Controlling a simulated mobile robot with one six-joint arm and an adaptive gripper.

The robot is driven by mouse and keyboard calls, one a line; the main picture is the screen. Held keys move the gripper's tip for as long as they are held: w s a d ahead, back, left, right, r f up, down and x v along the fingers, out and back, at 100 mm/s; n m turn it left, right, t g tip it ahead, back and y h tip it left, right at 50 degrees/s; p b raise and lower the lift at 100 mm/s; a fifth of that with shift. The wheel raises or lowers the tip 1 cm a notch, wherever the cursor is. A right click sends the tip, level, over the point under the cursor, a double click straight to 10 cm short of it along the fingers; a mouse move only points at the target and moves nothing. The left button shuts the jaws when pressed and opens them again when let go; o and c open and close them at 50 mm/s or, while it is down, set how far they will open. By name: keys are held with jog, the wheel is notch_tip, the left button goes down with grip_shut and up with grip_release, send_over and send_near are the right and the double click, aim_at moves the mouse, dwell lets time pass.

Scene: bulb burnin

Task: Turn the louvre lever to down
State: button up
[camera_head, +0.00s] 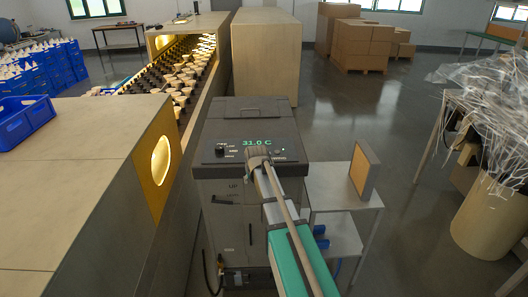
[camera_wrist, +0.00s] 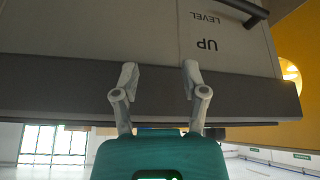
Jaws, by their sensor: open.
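A dark cabinet (camera_head: 236,124) stands in the middle of the head view, with a lit 31.0 C display (camera_head: 257,142) on top. On its front, a dark louvre lever (camera_head: 221,201) lies near level, just below the UP mark. In the wrist view, which is upside down, the lever (camera_wrist: 243,7) shows partly at the top edge, near the UP and LEVEL marks. My gripper (camera_wrist: 160,76) is open and empty. Its fingertips are in front of the cabinet's dark top band, apart from the lever. My arm hides part of the front in the head view.
A long conveyor tunnel (camera_head: 158,168) with a round lit opening runs close to the cabinet's left. A small metal table (camera_head: 340,190) with an upright panel (camera_head: 364,171) stands at its right. Open floor (camera_head: 420,215) lies beyond, before a drum (camera_head: 489,225).

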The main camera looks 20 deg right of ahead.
jog(key=shift+w+d+r+m+t+y+p, duration=0.25)
jog(key=shift+w+d+r+m+y+p, duration=0.25)
jog(key=shift+d+r+p, duration=0.65)
jog(key=shift+w+d+r+m+t+y+p, duration=0.2)
jog(key=shift+w+d+r+m+y+p, duration=0.45)
jog(key=shift+r, duration=0.8)
jog(key=shift+w+d+r+m+t+y+p, duration=0.25)
jog(key=shift+w+d+r+p, duration=0.1)
jog(key=shift+d+r+p, duration=0.85)
jog(key=shift+a, duration=0.1)
